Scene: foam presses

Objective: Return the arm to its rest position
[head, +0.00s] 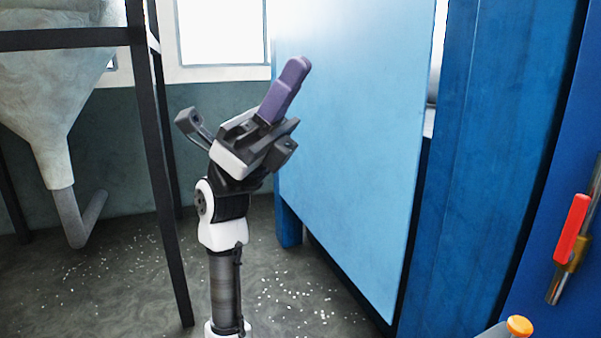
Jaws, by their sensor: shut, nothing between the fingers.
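My gripper (294,72) is raised in the middle of the head view, at the end of my white and grey arm. Its purple fingers are shut together and hold nothing. They point up and to the right. In the picture they overlap the left edge of the light blue panel (350,150); I cannot tell how far apart they are from it.
A dark metal frame (160,170) with a pale hopper (50,100) stands at left. A blue press column (480,150) is at right, with a red-handled lever (571,228) and an orange knob (519,326). White bits lie scattered on the floor.

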